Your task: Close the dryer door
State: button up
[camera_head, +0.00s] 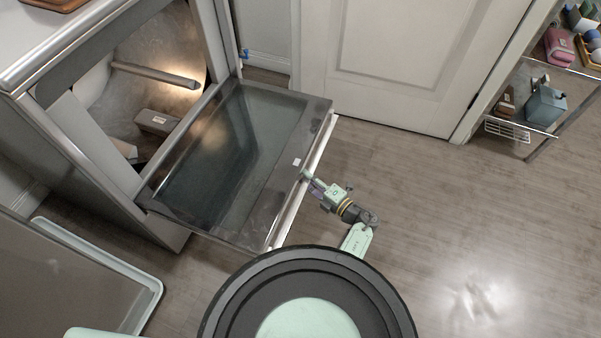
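The dryer door (243,160), a dark glass panel in a metal frame, hangs folded down and open from the front of the steel appliance (85,140). It lies roughly level, with its free edge toward the middle of the picture. A pale bar (303,182) runs along that free edge. My gripper (308,178) is at this edge, near the middle of its length. Its fingertips overlap the bar in the picture; I cannot tell whether they touch it. The fingers are too small to show whether they are open or shut.
Inside the lit opening are a rod (155,75) and a small box (157,122). A white door (400,60) stands behind. A shelf rack (550,105) with several items is at right. A pale-edged tray (135,272) is lower left. The floor (450,210) to the right is clear.

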jog(key=shift+w+a, duration=0.2)
dwell(0.3)
grip_shut()
dwell(0.7)
